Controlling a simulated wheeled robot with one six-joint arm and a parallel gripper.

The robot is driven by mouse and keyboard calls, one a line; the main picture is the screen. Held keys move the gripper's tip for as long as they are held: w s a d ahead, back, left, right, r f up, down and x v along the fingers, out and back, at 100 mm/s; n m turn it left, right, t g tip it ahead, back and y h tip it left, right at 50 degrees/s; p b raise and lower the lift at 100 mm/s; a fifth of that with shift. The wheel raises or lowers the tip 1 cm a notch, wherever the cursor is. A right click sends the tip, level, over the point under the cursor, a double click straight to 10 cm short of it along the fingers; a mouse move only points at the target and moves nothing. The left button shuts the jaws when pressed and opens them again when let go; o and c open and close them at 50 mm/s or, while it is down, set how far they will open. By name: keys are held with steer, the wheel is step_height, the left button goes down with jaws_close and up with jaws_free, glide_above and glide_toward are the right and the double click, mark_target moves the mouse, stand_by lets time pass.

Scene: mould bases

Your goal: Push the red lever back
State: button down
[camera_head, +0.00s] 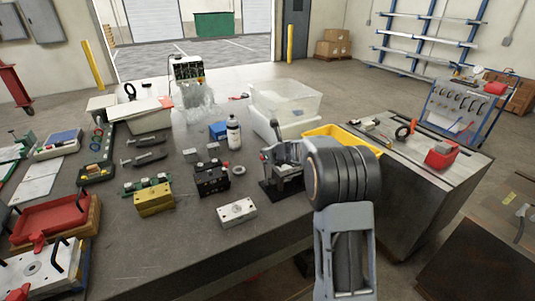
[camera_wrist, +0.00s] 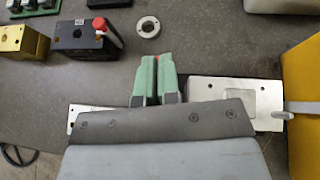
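In the head view a small red part (camera_head: 262,157) shows at the left of a grey and black clamp fixture (camera_head: 268,188) near the table's right edge. My wrist covers part of that fixture. Pale metal plate (camera_wrist: 245,92) shows right of the fingers in the wrist view.
A black block (camera_wrist: 80,40) with a red knob (camera_wrist: 100,24) stands left of my gripper, and a metal ring (camera_wrist: 147,27) lies ahead. A yellow bin (camera_head: 322,131) is close on the right. A silver block (camera_head: 237,212) sits near the table's front edge.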

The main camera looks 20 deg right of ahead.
steer(key=shift+w+r, duration=0.15)
steer(key=shift+r, duration=0.15)
stand_by(0.4)
steer(key=s+d+r+p, duration=0.1)
steer(key=s+r, duration=0.1)
steer(key=r, duration=0.3)
steer(key=s+d+r+p, duration=0.1)
steer(key=s+r, duration=0.1)
steer(key=r, duration=0.4)
steer(key=shift+s+d+r+p, duration=0.25)
steer(key=shift+s+d+p, duration=0.1)
steer(key=shift+s+d, duration=0.05)
